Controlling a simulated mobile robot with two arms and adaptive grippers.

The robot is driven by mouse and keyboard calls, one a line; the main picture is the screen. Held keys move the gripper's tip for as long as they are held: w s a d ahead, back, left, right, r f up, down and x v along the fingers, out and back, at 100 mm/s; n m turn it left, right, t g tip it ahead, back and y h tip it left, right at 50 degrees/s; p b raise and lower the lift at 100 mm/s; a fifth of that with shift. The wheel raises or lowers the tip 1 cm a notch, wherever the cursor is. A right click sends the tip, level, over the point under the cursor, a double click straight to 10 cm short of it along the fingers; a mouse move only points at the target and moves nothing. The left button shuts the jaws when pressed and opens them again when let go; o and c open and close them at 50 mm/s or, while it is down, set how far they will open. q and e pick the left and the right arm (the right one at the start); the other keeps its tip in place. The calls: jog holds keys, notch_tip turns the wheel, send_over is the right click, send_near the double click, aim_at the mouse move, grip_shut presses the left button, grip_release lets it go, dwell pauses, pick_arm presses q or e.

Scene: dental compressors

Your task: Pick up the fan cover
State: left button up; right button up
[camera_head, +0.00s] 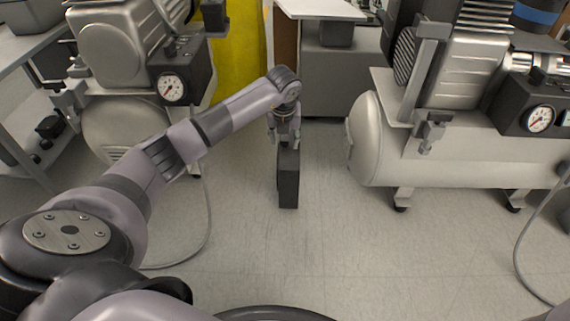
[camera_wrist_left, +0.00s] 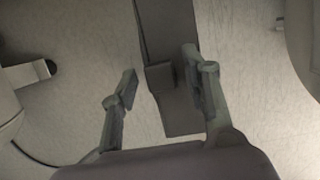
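A dark grey, narrow box-shaped thing (camera_head: 288,182), which may be the fan cover, stands upright in the aisle between two compressors. My left gripper (camera_head: 284,134) points down at its top end. In the left wrist view the dark thing (camera_wrist_left: 168,28) runs long and narrow past the fingers, with a small block on its side. The fingers of my left gripper (camera_wrist_left: 159,66) are spread there. The right finger overlaps the dark thing in the picture; bare floor shows beside the left finger. I cannot tell whether they touch. My right gripper is out of view.
A compressor with a gauge (camera_head: 130,70) stands at left, and another with a silver tank (camera_head: 430,160) at right. A grey cabinet (camera_head: 343,82) is behind. Hoses lie on the floor at both sides. The floor in front of the dark thing is clear.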

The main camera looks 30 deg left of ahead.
pick_arm(q)
grip_shut()
dwell(0.3)
dwell(0.6)
